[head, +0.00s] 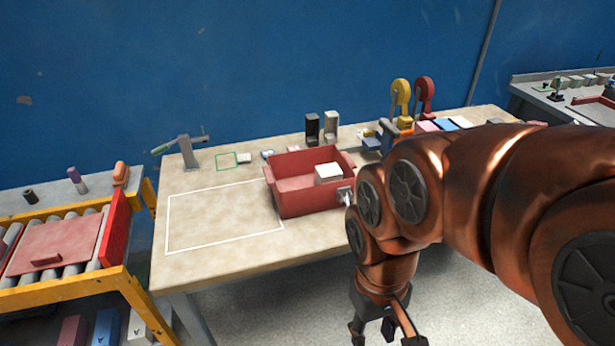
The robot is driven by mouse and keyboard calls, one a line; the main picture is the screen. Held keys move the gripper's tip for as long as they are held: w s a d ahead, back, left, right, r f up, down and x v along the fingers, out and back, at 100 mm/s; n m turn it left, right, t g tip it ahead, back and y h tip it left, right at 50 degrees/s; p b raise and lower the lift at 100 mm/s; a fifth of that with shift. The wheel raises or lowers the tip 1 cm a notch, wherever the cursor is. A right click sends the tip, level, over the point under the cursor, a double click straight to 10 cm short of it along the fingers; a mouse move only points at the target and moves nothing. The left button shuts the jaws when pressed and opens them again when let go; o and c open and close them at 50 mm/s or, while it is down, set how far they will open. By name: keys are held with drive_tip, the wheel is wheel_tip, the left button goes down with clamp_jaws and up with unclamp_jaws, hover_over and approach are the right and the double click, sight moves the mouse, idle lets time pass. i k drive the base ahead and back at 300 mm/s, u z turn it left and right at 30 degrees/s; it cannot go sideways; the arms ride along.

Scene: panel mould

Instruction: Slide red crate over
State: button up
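The red crate (308,203) stands upright on the worktable (200,268), near its middle. A white block (328,173) sits inside it, toward its right side. A white rectangular outline (222,240) is marked on the tabletop to the left, and the crate's left part covers some of its right edge. My gripper (386,336) hangs at the bottom of the view, in front of the table and to the right of the crate. Its fingers are spread with nothing seen between them, and it is apart from the crate.
A lever clamp (190,155) stands at the table's back left. Dark and grey blocks (312,128) and yellow and red hooks (401,95) stand behind the crate. A yellow-framed roller conveyor (62,291) stands left of the table. The outlined area is clear.

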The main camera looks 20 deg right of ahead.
sight(290, 176)
drive_tip(key=u, duration=0.45)
drive_tip(key=k, duration=0.55)
drive_tip(key=u, duration=1.1)
drive_tip(key=i, duration=1.2)
drive_tip(key=z, duration=0.8)
drive_tip(key=i, duration=0.6)
drive_tip(key=z, duration=0.55)
